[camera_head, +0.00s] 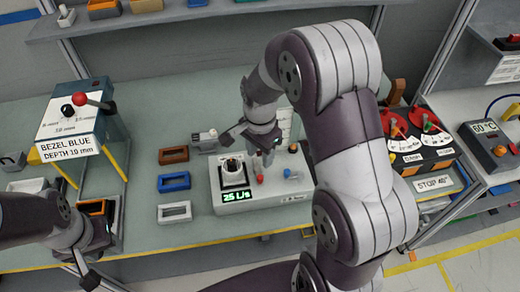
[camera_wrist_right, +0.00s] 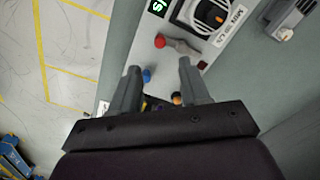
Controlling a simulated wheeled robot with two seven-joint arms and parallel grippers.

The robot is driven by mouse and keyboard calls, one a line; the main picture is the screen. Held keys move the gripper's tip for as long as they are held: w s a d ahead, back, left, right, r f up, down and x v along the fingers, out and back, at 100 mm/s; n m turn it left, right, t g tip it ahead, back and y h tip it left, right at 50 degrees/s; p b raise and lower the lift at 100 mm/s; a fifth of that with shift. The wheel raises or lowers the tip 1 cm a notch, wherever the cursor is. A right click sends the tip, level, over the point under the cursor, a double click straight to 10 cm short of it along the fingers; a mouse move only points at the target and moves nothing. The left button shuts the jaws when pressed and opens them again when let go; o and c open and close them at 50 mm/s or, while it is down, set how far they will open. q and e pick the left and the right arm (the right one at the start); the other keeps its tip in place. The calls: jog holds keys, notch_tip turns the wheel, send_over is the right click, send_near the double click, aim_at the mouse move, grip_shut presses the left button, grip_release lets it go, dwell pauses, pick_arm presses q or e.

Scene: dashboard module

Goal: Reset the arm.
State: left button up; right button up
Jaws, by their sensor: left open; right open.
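My right gripper (camera_head: 250,148) hangs over the white module box (camera_head: 290,205), which has a round black-and-white fitting (camera_head: 233,170) and a green display reading about 25 L/s. In the right wrist view its two fingers are apart (camera_wrist_right: 159,66) with nothing held between them. A red knob (camera_wrist_right: 160,41) and a grey lever lie beyond the fingertips, and a blue knob (camera_wrist_right: 147,75) shows between the fingers. My left gripper (camera_head: 98,256) is open at the lower left, beside an orange-and-black bezel (camera_head: 94,207); whether they touch is unclear.
Blue (camera_head: 174,181), brown (camera_head: 174,155) and white (camera_head: 174,211) bezels lie left of the box. A stand labelled bezel blue, depth 10 mm (camera_head: 70,130) rises at left. Red-dial panels (camera_head: 413,140) and a 60 °C unit (camera_head: 490,145) are at right. A shelf (camera_head: 190,15) runs along the back.

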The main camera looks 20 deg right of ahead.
jog(key=shift+r, duration=1.55)
jog(key=s+a+f+n+t+b, duration=0.1)
jog(key=s+a+f+n+b, duration=0.1)
jog(key=s+n, duration=0.8)
jog(key=f+n, duration=0.1)
jog(key=n, duration=0.2)
jog(key=shift+s+a+n, duration=0.15)
jog(key=shift+a+n, duration=0.25)
